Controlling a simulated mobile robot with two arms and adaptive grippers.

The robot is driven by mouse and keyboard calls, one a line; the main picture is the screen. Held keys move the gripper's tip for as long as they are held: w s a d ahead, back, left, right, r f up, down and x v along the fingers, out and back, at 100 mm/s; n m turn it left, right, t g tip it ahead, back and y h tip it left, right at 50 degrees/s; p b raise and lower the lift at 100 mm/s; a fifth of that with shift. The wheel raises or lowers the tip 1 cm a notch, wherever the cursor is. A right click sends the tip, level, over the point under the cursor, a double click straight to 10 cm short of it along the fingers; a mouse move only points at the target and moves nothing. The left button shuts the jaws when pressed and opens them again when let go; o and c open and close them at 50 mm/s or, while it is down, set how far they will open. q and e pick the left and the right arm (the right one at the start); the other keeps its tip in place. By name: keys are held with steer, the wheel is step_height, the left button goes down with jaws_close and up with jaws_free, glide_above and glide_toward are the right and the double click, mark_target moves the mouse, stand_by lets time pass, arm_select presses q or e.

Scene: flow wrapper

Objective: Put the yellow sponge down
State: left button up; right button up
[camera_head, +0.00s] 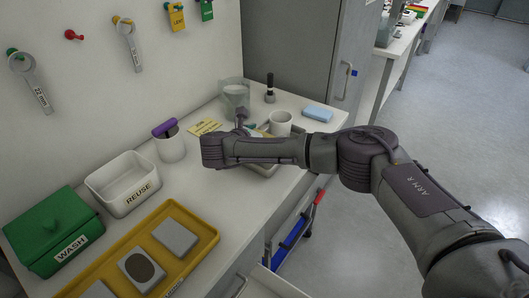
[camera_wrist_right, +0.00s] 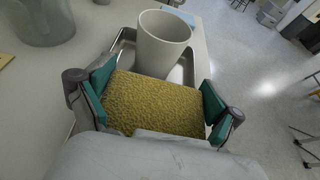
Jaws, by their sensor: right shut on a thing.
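The yellow sponge (camera_wrist_right: 155,104) lies between the green-padded fingers of my right gripper (camera_wrist_right: 158,92) in the right wrist view. My right gripper is shut on it from both sides. In the head view my right gripper (camera_head: 246,130) is over the far part of the counter, and the arm mostly hides the sponge. A metal tray (camera_wrist_right: 187,69) is just beyond the sponge, with a white cup (camera_wrist_right: 163,42) at it. I cannot tell whether the sponge touches the tray. My left gripper is not in view.
A glass beaker (camera_head: 235,95), a black-handled tool (camera_head: 270,88) and a blue sponge (camera_head: 318,113) are at the back. A white REUSE bin (camera_head: 124,183), a green WASH box (camera_head: 52,232) and a yellow tray (camera_head: 201,247) occupy the near counter. The counter's right edge is close.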

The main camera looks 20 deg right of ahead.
steer(key=shift+w+a+f, duration=0.15)
steer(key=shift+a, duration=0.05)
steer(key=shift+f+b, duration=0.45)
steer(key=shift+f, duration=1.5)
steer(key=shift+f, duration=0.1)
steer(key=o, duration=0.5)
